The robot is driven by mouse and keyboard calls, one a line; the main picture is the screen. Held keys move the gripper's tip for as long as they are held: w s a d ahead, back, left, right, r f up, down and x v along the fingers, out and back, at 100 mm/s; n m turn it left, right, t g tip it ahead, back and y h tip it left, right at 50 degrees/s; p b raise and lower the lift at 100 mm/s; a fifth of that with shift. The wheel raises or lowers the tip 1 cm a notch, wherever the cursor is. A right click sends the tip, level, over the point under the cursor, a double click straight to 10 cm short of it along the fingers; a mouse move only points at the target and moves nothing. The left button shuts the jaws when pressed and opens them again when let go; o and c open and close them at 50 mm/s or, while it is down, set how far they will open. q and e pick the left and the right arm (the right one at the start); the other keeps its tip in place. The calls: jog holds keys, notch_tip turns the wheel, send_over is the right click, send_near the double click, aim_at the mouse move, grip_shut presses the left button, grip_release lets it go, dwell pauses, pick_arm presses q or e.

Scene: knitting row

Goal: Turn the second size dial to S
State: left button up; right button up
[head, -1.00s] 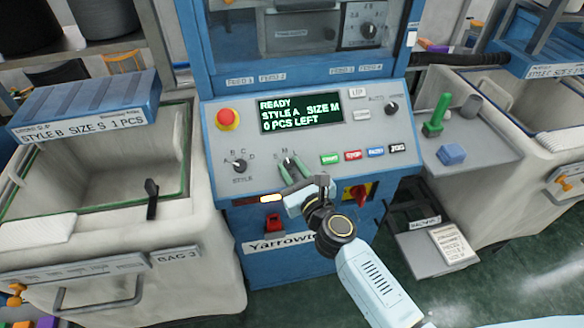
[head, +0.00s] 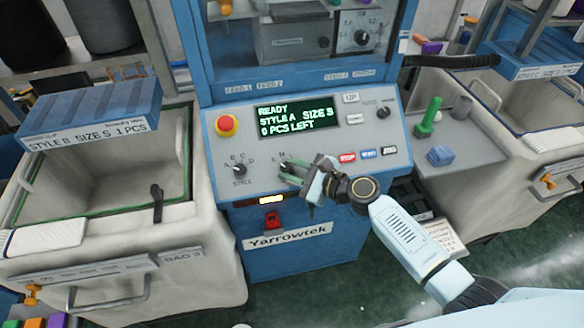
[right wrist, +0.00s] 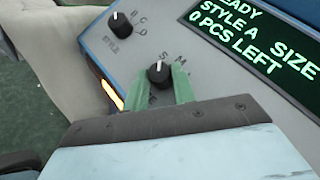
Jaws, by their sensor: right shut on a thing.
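The size dial (head: 284,164) is a small black knob low on the blue-framed Yarrowtek machine's sloping grey panel. My right gripper (head: 287,171) comes in from the right, its green fingers on the dial. In the right wrist view the dial (right wrist: 158,72) sits between the two fingertips (right wrist: 160,84), and its white mark points up, roughly toward the S. The display (head: 298,118) reads READY, STYLE A, SIZE S, 0 PCS LEFT. The fingers hide part of the dial's lettering. My left gripper is out of view.
The style dial (head: 239,169) is left of the size dial. A red stop button (head: 227,125) is at the panel's upper left. Push buttons (head: 369,153) sit right of my gripper. Fabric-lined bins flank the machine, and a side shelf (head: 466,160) holds a green-handled thing.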

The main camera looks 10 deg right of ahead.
jog(key=shift+n+g, duration=0.4)
jog(key=o, duration=1)
jog(key=shift+d, duration=0.1)
jog(key=v, duration=1.3)
jog(key=shift+d, duration=0.2)
jog(key=shift+s+f, duration=0.1)
